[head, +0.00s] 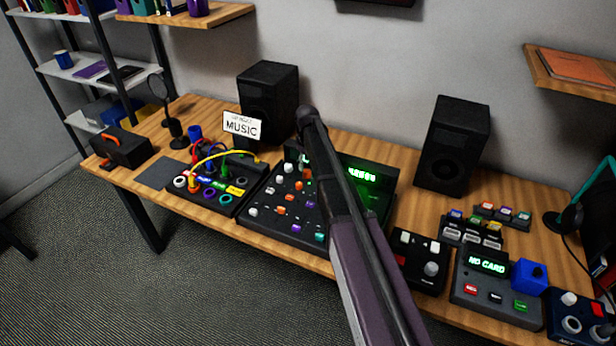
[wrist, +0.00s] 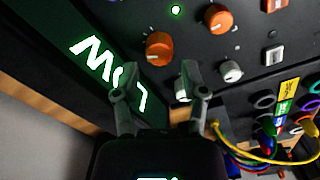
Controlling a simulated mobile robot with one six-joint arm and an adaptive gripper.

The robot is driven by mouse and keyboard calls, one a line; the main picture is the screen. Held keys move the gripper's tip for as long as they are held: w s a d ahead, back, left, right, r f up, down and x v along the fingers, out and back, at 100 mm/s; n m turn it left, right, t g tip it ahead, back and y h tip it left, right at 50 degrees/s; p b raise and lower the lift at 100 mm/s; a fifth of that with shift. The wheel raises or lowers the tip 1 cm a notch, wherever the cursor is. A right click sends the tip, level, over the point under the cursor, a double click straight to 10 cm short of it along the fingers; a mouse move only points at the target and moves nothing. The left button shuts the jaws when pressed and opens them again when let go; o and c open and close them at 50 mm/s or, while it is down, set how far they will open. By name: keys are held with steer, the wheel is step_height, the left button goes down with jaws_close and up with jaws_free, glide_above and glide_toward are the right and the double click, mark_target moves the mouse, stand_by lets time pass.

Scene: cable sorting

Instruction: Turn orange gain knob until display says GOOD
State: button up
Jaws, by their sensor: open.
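The black mixer console (head: 262,228) lies on the table and carries several orange, white and teal knobs. An orange knob (wrist: 159,48), likely the gain knob, sits beside the display in the wrist view. My gripper (wrist: 148,72) is open and empty, its two fingers apart just short of this knob. The knob lies ahead of the gap between the fingertips; I cannot tell whether they touch it. The display (wrist: 108,75) shows upside down in the wrist view and seems to read LOW. In the head view my arm hides part of the green display (head: 361,175) and the gripper.
White knobs (wrist: 231,71) and a second orange knob (wrist: 219,20) stand close by. A patch box (head: 210,198) with coloured cables is left of the console. Speakers (head: 268,92) (head: 452,145) stand behind. A MUSIC sign (head: 242,126) and a NO CARD device (head: 487,285) flank it.

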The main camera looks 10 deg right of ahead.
mark_target(307, 171)
steer(key=shift+f+b, duration=1.65)
steer(key=shift+f, duration=0.3)
steer(key=shift+c, duration=0.2)
jaws_close()
